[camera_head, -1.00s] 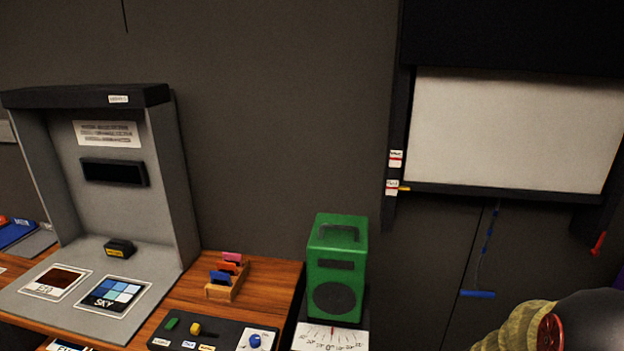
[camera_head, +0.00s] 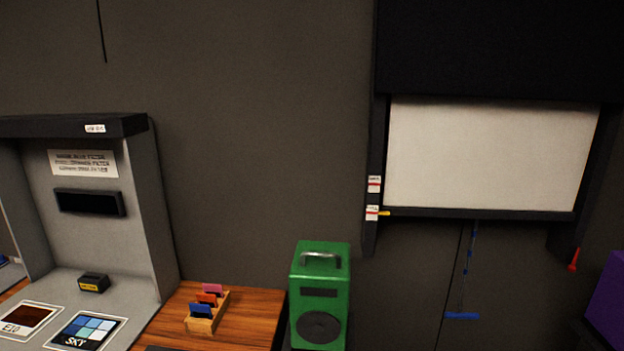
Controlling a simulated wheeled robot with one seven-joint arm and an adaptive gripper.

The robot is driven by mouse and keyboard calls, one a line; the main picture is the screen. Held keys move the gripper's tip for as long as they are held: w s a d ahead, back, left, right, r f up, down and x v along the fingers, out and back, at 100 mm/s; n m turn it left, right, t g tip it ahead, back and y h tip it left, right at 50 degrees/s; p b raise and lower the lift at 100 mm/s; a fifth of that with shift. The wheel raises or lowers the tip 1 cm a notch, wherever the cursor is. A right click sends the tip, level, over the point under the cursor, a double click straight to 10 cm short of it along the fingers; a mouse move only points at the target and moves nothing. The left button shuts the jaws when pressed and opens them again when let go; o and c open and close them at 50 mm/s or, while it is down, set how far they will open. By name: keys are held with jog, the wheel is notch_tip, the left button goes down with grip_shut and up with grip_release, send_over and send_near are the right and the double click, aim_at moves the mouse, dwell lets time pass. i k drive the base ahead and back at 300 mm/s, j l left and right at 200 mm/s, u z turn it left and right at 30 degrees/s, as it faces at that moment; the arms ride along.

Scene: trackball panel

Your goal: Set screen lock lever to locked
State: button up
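A white projection screen (camera_head: 485,155) hangs in a dark frame on the wall at the right. A small red lever (camera_head: 574,260) sits at the frame's lower right corner, tilted, with its wider end down. No label is readable beside it. A yellow pointer (camera_head: 384,213) stands at the lower left of the screen, beside a white tag with a red line. A pull cord with a blue handle (camera_head: 462,316) hangs below the screen. My gripper is not in view.
A green speaker-like box (camera_head: 320,296) stands below and left of the screen. A wooden table (camera_head: 249,318) holds a rack of coloured cards (camera_head: 203,311). A grey booth (camera_head: 152,210) is at the left. A purple box (camera_head: 608,305) is at the right edge.

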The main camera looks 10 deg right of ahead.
aim_at(571, 268)
jog(key=z, duration=1.6)
